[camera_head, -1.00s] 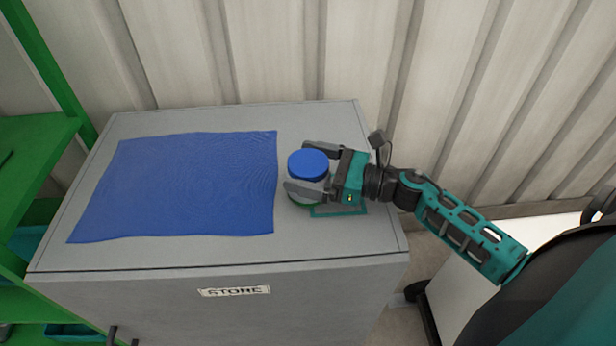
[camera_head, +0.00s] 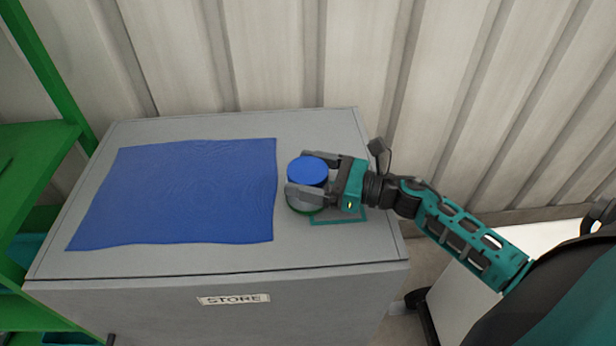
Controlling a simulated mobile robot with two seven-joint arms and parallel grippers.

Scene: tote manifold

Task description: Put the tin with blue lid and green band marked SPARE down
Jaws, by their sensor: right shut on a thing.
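The tin (camera_head: 307,171) has a blue lid, and part of a green band shows low on its near side. No SPARE marking can be read from here. My right gripper (camera_head: 306,178) is shut on the tin from the right, one finger on the far side and one on the near side. The tin is upright over the grey cabinet top, just right of the blue cloth; I cannot tell whether its base touches the surface. A teal outlined rectangle (camera_head: 338,221) on the top is partly hidden under the gripper and tin. My left gripper is not in view.
The grey cabinet (camera_head: 330,252) carries a STORE label (camera_head: 234,299) on its front. The blue cloth (camera_head: 180,190) covers much of its top to the left. A green shelf rack (camera_head: 35,160) stands at the left, and a corrugated wall (camera_head: 300,50) runs behind.

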